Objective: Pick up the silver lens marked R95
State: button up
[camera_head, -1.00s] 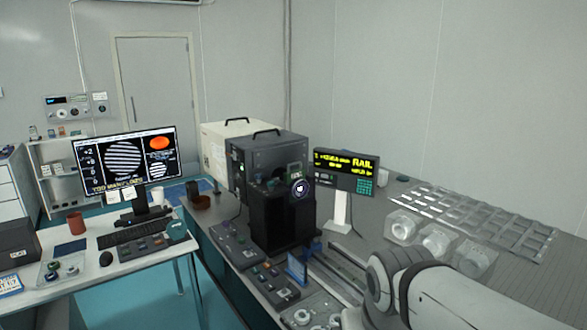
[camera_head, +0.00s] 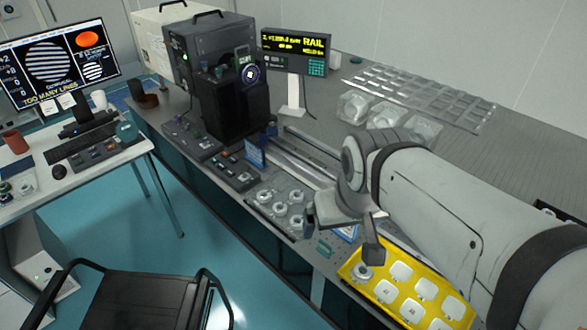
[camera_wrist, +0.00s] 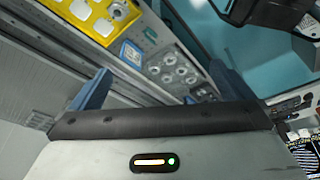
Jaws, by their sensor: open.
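Several small round silver lenses sit on a grey tray (camera_head: 268,212) at the table's front edge. The grey tray's lenses also show in the wrist view (camera_wrist: 168,77). A single silver piece (camera_head: 363,271) sits in the yellow tray's upper left corner; it shows in the wrist view too (camera_wrist: 117,10). No R95 mark is legible, so I cannot tell which lens it is. My gripper (camera_head: 342,232) is open and empty, above the table between the two trays. Its two blue-grey fingers stand wide apart in the wrist view (camera_wrist: 145,95).
The yellow tray (camera_head: 350,258) has several white pads. Rails (camera_head: 300,153) and a black instrument (camera_head: 235,105) lie left of my arm. Clear blocks (camera_head: 386,115) and a clear gridded tray (camera_head: 420,92) are behind it. A black chair (camera_head: 140,298) stands in front.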

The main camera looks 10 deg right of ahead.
aim_at(296, 196)
jog(key=z, duration=2.5)
jog(key=k, duration=0.95)
jog(key=u, duration=1.8)
jog(key=i, duration=1)
jog(key=u, duration=0.1)
